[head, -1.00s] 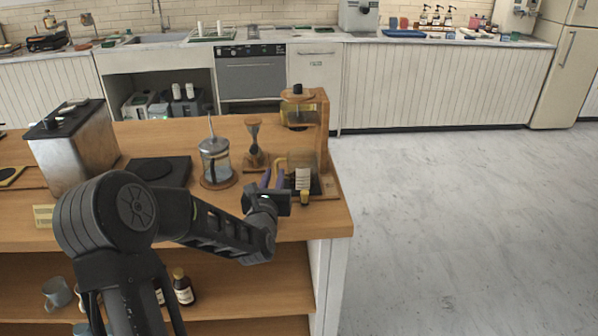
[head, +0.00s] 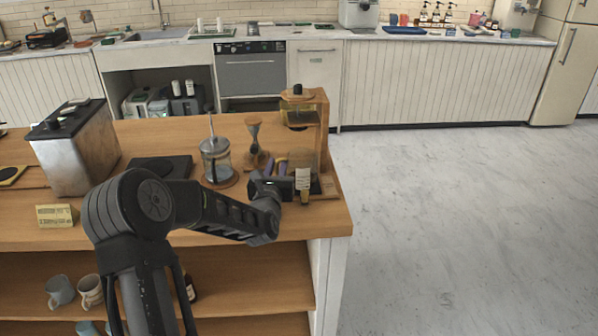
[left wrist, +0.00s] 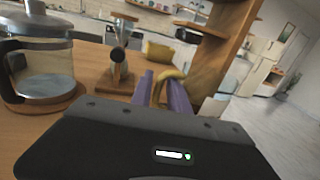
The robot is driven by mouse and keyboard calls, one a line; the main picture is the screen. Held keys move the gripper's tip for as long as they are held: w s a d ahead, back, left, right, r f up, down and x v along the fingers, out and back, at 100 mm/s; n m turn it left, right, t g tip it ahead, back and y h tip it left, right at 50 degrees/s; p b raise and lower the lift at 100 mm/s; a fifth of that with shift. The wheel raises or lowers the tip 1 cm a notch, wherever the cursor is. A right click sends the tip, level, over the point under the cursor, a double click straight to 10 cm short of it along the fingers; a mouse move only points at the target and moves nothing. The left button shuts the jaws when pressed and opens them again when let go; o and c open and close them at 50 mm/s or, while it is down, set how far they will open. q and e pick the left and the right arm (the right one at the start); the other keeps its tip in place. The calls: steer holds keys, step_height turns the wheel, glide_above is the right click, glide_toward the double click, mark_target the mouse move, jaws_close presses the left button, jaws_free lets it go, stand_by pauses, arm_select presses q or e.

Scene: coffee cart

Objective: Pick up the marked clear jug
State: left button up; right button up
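The clear jug (head: 301,158) has an amber handle and stands at the foot of a wooden tower on the cart's right end. It is partly hidden behind my left gripper in the head view. My left gripper (head: 274,167) is low beside the jug's left side, with its two purple fingers pointing away from me. In the left wrist view the fingers (left wrist: 162,92) are apart, and the amber handle (left wrist: 168,74) shows between or just beyond their tips. I cannot tell whether they touch it. No marking on the jug can be made out. My right gripper is not in view.
A French press (head: 216,160) and a wooden stand (head: 255,150) stand close left of the gripper. The wooden tower (head: 323,135) rises right behind the jug. A pale brush-like item (head: 303,182) is in front. A metal box (head: 75,150) stands at left.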

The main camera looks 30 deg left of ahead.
arm_select(q)
steer(key=shift+c, duration=0.3)
jaws_close()
stand_by(1.1)
